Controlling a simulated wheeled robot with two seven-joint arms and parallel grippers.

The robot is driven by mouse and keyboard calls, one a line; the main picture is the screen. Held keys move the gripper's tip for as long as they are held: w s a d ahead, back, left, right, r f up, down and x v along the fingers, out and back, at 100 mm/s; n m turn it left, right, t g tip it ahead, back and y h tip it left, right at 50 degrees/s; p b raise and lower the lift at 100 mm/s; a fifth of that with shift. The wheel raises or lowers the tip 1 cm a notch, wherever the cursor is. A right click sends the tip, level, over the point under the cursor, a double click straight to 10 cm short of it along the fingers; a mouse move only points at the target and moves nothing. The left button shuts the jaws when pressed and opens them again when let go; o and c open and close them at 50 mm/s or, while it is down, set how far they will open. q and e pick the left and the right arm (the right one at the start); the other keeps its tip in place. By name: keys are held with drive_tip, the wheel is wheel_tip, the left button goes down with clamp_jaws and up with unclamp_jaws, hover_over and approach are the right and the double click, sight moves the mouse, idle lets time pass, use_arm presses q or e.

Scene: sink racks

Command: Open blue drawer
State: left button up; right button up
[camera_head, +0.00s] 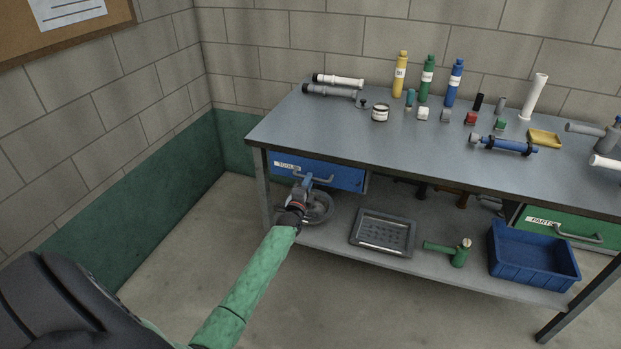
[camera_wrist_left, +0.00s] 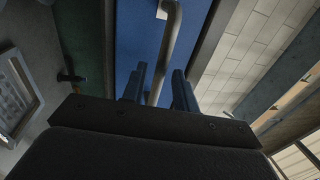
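The blue drawer (camera_head: 343,178) sits under the left end of the workbench top, with a "TOOLS" label and a grey bar handle (camera_head: 323,180). Its front looks flush with the bench, so it appears shut. My left gripper (camera_head: 306,182) is at the handle, in front of the drawer. In the left wrist view the blue drawer front (camera_wrist_left: 130,35) fills the middle. The handle (camera_wrist_left: 169,45) runs down between the two fingers of my left gripper (camera_wrist_left: 160,88), with small gaps seeming to show on both sides. My right gripper is not in view.
A grey round bowl (camera_head: 322,211), a grey tray (camera_head: 384,233), a green tool (camera_head: 458,252) and a blue bin (camera_head: 532,262) stand on the lower shelf. A green "PARTS" drawer (camera_head: 560,228) is at right. The floor before the drawer is clear.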

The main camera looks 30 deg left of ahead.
use_arm(q)
drive_tip(key=shift+x, duration=0.85)
drive_tip(key=shift+w, duration=0.3)
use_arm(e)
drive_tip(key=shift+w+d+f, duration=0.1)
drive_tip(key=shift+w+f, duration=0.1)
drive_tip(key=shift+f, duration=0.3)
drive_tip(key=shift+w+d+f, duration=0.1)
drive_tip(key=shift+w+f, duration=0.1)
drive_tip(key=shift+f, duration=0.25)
use_arm(q)
clamp_jaws()
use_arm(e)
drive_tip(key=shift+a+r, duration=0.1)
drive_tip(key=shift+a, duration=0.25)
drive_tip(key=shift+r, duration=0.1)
